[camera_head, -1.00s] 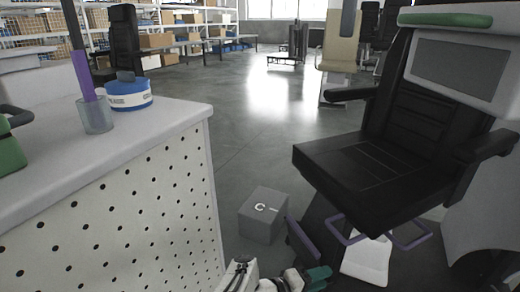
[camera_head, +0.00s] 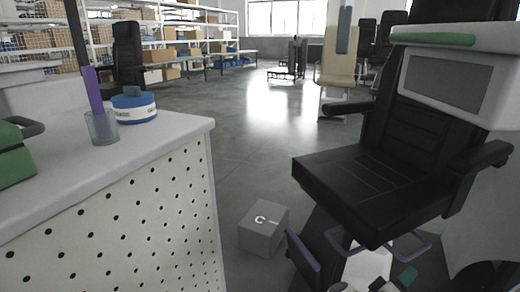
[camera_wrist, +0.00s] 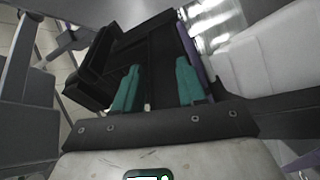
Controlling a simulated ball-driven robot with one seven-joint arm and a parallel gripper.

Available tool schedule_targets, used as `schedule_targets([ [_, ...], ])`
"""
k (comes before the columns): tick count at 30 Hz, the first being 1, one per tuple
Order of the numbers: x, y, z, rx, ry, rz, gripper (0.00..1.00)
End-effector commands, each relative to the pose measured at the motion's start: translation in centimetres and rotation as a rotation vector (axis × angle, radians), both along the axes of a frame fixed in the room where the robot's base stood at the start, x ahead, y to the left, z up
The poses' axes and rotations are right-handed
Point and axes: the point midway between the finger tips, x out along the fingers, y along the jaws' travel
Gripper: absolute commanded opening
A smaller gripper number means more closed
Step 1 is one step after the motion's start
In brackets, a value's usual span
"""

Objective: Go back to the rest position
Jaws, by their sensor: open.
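My gripper (camera_wrist: 157,88) shows in the wrist view with its two teal fingers apart and nothing between them. Behind the fingers is a black chair (camera_wrist: 125,50), seen at a tilt. In the head view only a small part of my gripper, with a teal fingertip, shows at the bottom edge, low in front of the black chair (camera_head: 385,190). I cannot tell whether the gripper touches the chair.
A white counter (camera_head: 165,135) with a perforated side stands at left, bearing a blue-and-white round container (camera_head: 135,108) and a clear cup (camera_head: 101,128). A grey box (camera_head: 263,228) is on the floor between counter and chair. Open floor (camera_head: 260,125) lies beyond.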

Motion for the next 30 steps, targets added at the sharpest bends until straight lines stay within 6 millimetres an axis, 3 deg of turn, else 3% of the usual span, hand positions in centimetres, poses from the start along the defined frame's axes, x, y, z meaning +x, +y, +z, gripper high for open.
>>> schedule_targets([
  [1,-0.7,-4.1,1.2,-0.018,-0.031,0.031,0.41],
  [3,-1.0,-8.0,2.8,-0.004,-0.075,0.103,0.41],
  [6,-1.6,-11.8,5.0,0.043,-0.110,0.204,0.41],
  [9,-2.5,-13.7,6.4,0.124,-0.111,0.298,0.41],
  [12,-3.8,-14.1,6.7,0.234,-0.082,0.373,0.41],
  [16,-6.3,-12.6,5.4,0.420,-0.010,0.426,0.41],
  [20,-10.2,-9.4,2.5,0.637,0.092,0.416,0.41],
  [23,-14.5,-6.1,-0.4,0.818,0.184,0.357,0.41],
  [27,-21.6,-0.8,-4.2,1.055,0.310,0.218,0.41],
  [30,-26.4,2.5,-5.9,1.182,0.382,0.108,0.41],
])
